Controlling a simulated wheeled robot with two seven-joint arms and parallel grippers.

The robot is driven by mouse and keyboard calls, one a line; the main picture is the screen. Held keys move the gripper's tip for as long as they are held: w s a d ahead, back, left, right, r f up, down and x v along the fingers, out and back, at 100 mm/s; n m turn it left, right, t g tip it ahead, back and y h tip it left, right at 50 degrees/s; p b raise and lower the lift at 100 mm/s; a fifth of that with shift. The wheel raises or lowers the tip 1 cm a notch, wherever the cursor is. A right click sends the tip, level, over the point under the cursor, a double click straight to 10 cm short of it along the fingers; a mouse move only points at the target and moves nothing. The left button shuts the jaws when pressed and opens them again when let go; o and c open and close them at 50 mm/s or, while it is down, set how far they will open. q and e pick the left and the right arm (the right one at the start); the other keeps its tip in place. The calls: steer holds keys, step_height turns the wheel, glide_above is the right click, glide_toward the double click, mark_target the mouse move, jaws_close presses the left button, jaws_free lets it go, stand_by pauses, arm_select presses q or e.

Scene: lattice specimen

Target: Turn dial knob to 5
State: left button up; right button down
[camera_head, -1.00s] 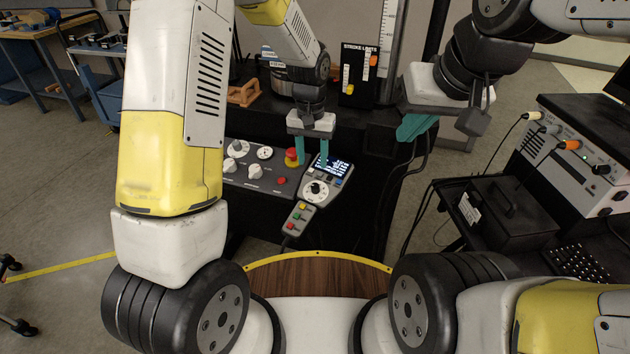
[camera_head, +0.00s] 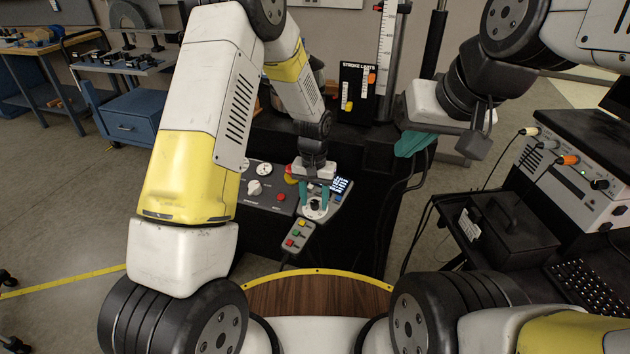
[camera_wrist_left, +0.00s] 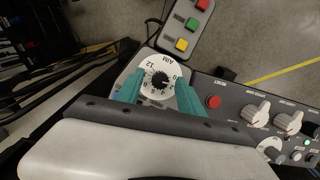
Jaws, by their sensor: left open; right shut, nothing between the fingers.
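The dial knob (camera_head: 316,208) is a white numbered disc with a dark centre on a small pendant panel. My right gripper (camera_head: 412,143) is shut and empty, away to the right.
A panel with white knobs (camera_wrist_left: 255,112) and a red button (camera_wrist_left: 213,102) adjoins the dial. A lit screen (camera_head: 340,184) sits just behind it. A button box with red, yellow and green buttons (camera_head: 297,236) is in front. A black case (camera_head: 510,232) stands right.

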arm_select(q)
jaws_close()
steer(key=shift+m, duration=0.3)
steer(key=m+y, duration=0.1)
steer(key=m, duration=0.2)
steer(key=shift+d, duration=0.1)
steer(key=m+t, duration=0.1)
steer(key=m, duration=0.3)
steer(key=shift+s+d+m+y, duration=0.1)
steer(key=shift+s+m+y, duration=0.05)
steer(key=shift+m+y, duration=0.2)
steer(key=m+t, duration=0.1)
steer(key=m, duration=0.2)
steer(key=shift+m+y, duration=0.25)
steer(key=shift+s+m+t, duration=0.1)
steer(key=shift+m+t, duration=0.4)
steer(key=shift+m, duration=1.3)
